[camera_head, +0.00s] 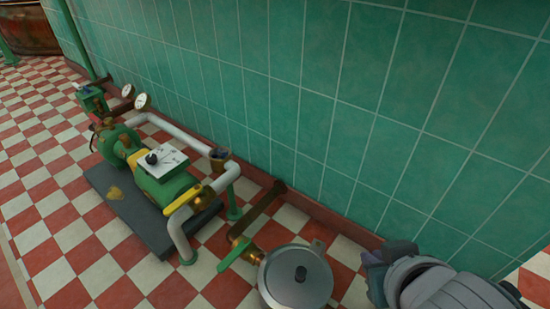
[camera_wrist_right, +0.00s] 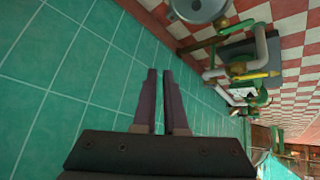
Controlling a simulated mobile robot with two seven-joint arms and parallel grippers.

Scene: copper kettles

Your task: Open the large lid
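A round grey metal lid (camera_head: 297,278) with a dark knob in its middle sits closed on a vessel at the bottom of the head view. Part of this round metal top (camera_wrist_right: 200,8) also shows at the top of the right wrist view. My right gripper (camera_head: 372,264) is just right of the lid and apart from it, near the tiled wall. In the wrist view my right gripper (camera_wrist_right: 160,72) has its two dark fingers a small gap apart, with nothing between them. My left gripper is not in view.
A green pump machine (camera_head: 160,182) with pipes and gauges stands on a dark base left of the lid. A green-handled valve (camera_head: 238,252) lies close to the lid's left. The teal tiled wall (camera_head: 290,100) runs behind. Checkered floor (camera_head: 60,235) is clear at the left.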

